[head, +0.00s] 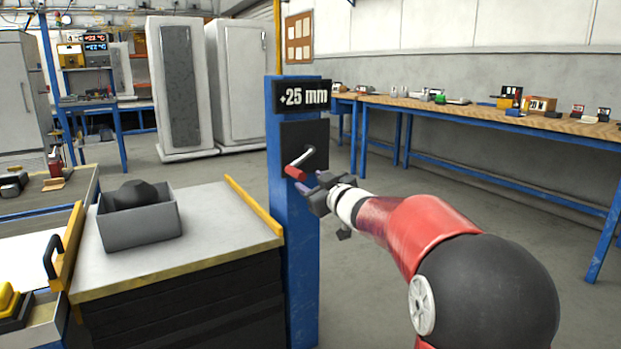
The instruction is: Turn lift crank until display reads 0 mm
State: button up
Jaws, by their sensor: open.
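The lift crank has a silver arm (301,158) and a red handle (295,173). It is mounted on a black plate (318,134) on a blue post (278,230). The handle points down and to the left of the hub. The display (302,97) above it reads +25 mm. My gripper (309,183) is open, just right of and below the red handle. Its fingers point toward the handle, and I cannot tell whether they touch it. Nothing shows between the fingers.
A workbench (215,222) with a grey bin (150,231) holding a dark object stands left of the post. Yellow rails (254,211) edge its top. A long wooden-topped bench (460,109) runs along the right wall. The floor between post and bench is clear.

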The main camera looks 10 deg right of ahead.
aim_at(298, 175)
jog(key=x, duration=0.7)
jog(key=shift+w+a, duration=0.2)
grip_shut()
